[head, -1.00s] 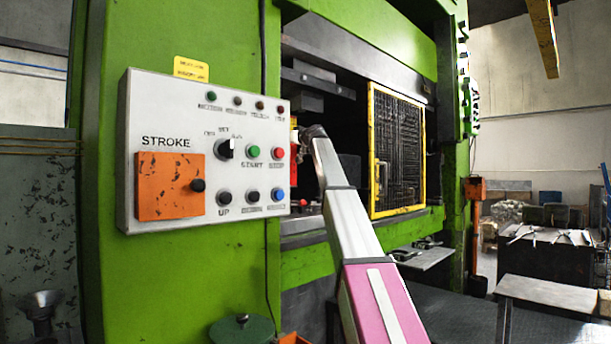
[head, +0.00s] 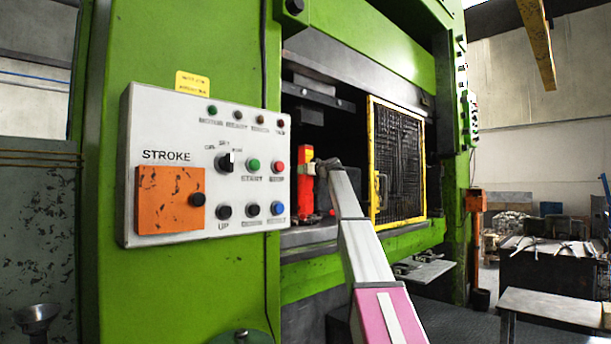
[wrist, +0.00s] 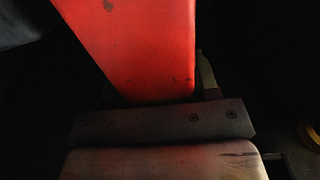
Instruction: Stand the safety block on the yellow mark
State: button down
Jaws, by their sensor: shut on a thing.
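The safety block (head: 306,196) is a tall red piece with a yellow-orange band near its top. In the head view it stands out upright in the press opening, just right of the control panel. My gripper (head: 322,166) is at the block's upper right side, mostly hidden by my own wrist. In the wrist view the red block (wrist: 140,45) fills the upper middle, against the dark gripper bar (wrist: 165,122). My gripper is shut on the block. Whether its foot touches the press bed is not clear. I cannot make out the yellow mark for certain.
The control panel (head: 209,165) stands close left of the opening. A yellow-framed mesh guard (head: 398,160) stands right of my arm. The press bed edge (head: 310,234) runs below. A curved yellow thing (wrist: 309,133) shows at the wrist view's right edge.

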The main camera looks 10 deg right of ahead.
jog(key=shift+f, duration=0.85)
jog(key=shift+c, duration=1.8)
grip_release()
jog(key=shift+s, duration=0.1)
jog(key=v, duration=1.2)
